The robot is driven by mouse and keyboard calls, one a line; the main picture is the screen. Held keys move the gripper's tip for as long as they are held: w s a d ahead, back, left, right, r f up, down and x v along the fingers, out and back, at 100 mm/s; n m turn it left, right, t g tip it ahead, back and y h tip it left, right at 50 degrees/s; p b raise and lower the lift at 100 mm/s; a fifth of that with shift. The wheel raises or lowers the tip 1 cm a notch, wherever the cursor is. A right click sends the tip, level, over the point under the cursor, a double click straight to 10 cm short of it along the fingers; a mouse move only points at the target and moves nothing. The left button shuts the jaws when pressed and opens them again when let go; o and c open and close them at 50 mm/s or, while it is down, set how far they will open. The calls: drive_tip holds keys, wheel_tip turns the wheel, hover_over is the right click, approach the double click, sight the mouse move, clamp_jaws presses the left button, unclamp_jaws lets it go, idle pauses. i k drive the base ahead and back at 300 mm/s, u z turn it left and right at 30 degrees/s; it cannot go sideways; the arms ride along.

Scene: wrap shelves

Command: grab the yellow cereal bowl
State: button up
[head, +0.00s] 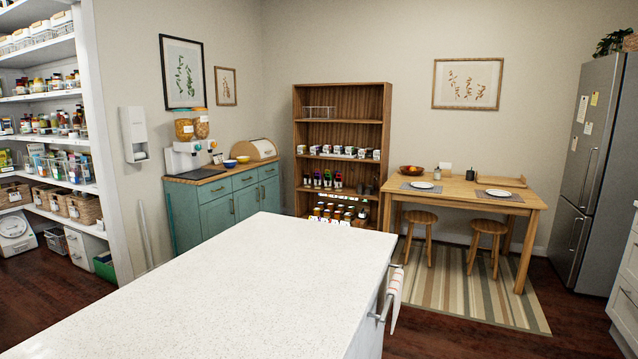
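A small yellow bowl (243,159) sits on the wooden top of the teal cabinet (216,208) against the left wall. A blue bowl (230,164) is close beside it, to its left and a little nearer. A wooden bread box (258,149) stands just behind and to the right of the yellow bowl. My gripper is not in view.
A white island counter (230,290) fills the foreground between me and the cabinet, with a towel (395,296) on its right end. A cereal dispenser (189,150) stands left of the bowls. A wooden shelf (342,120) and dining table (470,198) stand beyond.

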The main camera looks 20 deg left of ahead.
sight(241, 160)
drive_tip(key=z, duration=0.05)
drive_tip(key=i, duration=6.15)
drive_tip(key=u, duration=3.15)
drive_tip(key=i, duration=3.6)
